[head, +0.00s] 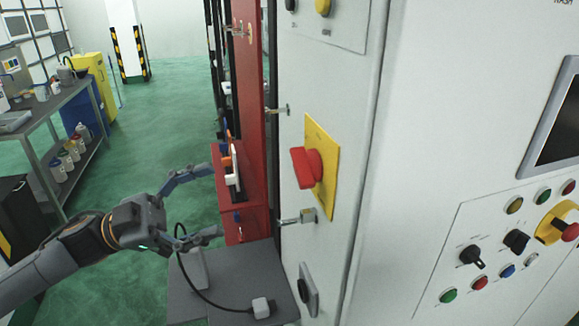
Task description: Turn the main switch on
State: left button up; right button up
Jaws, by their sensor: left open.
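The main switch appears to be the red rotary handle (306,167) on a yellow plate (323,168), on the side of a light grey cabinet (362,200) in the head view. Its handle sticks out to the left. My left gripper (216,200) comes in from the left with its two fingers spread apart and nothing between them. It is left of the switch and apart from it, in front of a red panel. My right gripper is not in view.
Metal latches (298,217) stick out from the cabinet edge near the switch. A red cabinet (250,100) stands behind. A control panel (510,240) with buttons is at right. A grey surface (225,285) with a cable lies below. A workbench (60,110) is at far left; green floor is open between.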

aim_at(294, 168)
pick_arm(q)
jog(key=p+x, duration=0.5)
jog(key=x, duration=0.7)
jog(key=shift+d+r+p, duration=0.15)
jog(key=shift+r+p, duration=0.1)
jog(key=shift+p, duration=0.05)
jog(key=shift+w+d, duration=0.1)
jog(key=shift+d, duration=0.4)
jog(key=c, duration=1.1)
